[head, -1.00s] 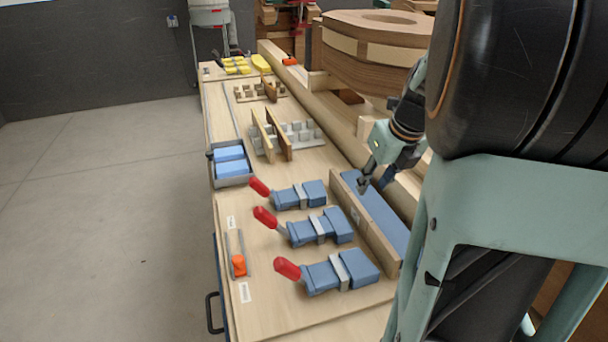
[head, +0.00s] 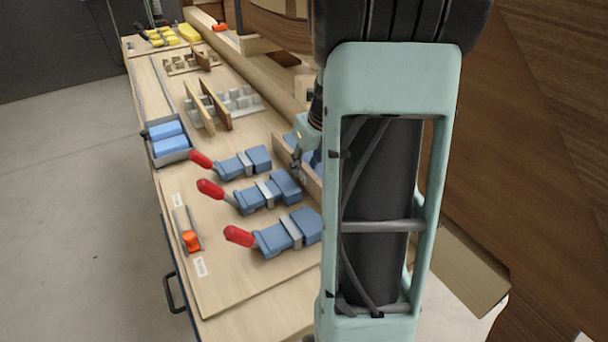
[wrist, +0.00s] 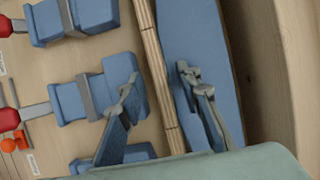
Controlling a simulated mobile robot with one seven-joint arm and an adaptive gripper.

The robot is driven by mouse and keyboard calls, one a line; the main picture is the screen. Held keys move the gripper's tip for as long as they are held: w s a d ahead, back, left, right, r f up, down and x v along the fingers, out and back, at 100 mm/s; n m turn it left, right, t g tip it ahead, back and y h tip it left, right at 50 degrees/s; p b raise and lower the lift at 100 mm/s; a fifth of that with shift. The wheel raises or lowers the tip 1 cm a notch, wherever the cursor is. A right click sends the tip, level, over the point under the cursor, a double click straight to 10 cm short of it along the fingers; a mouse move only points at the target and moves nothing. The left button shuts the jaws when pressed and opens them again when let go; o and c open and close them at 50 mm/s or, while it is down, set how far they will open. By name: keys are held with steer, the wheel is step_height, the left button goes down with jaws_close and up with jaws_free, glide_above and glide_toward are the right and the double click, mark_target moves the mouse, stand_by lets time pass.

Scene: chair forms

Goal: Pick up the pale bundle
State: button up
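The likely pale bundle (wrist: 155,75) is a narrow tan wooden strip with dark lines across it, between the blue clamps and a long blue surface in the wrist view. Part of it shows in the head view (head: 312,186) at the right of the clamps, mostly behind my arm. My gripper (wrist: 161,82) is open, with one finger over a blue clamp and the other over the blue surface. The strip shows between the fingers, with no grip on it. In the head view my gripper (head: 297,157) is above the strip's far part; the height gap is unclear.
Several blue clamps with red handles (head: 266,192) lie left of the strip. A grey tray (head: 168,156) with blue blocks and slotted racks (head: 240,100) stand farther back. A long wooden beam (head: 262,84) runs along the right. My arm hides the front right.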

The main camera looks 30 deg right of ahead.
steer(key=shift+f, duration=0.25)
stand_by(0.4)
steer(key=shift+c, duration=0.4)
jaws_close()
